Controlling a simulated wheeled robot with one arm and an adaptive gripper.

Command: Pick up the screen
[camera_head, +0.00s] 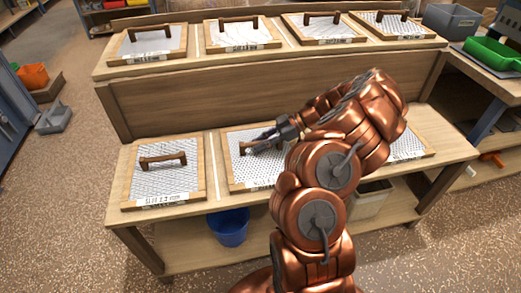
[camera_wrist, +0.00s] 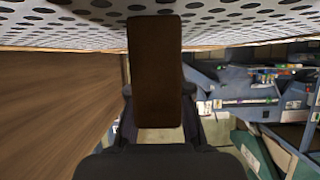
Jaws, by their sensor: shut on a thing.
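Several framed screens with wooden handles lie on a two-level wooden bench. My gripper (camera_head: 250,149) reaches from the right over the front-row middle screen (camera_head: 250,176), a perforated sheet in a wooden frame. It is shut on that screen's handle. In the wrist view the brown handle (camera_wrist: 155,70) sits between the fingers, and the perforated sheet (camera_wrist: 80,30) spans the top of the picture. My arm hides part of this screen and most of the screen to its right (camera_head: 409,147). In the head view the screen appears to lie on the shelf.
Another front-row screen (camera_head: 163,178) lies at the left, close beside the held one. Several screens, including one at the upper left (camera_head: 148,46), lie on the raised back shelf (camera_head: 280,86). A blue bucket (camera_head: 228,228) stands below. A green tray (camera_head: 492,54) is at the right.

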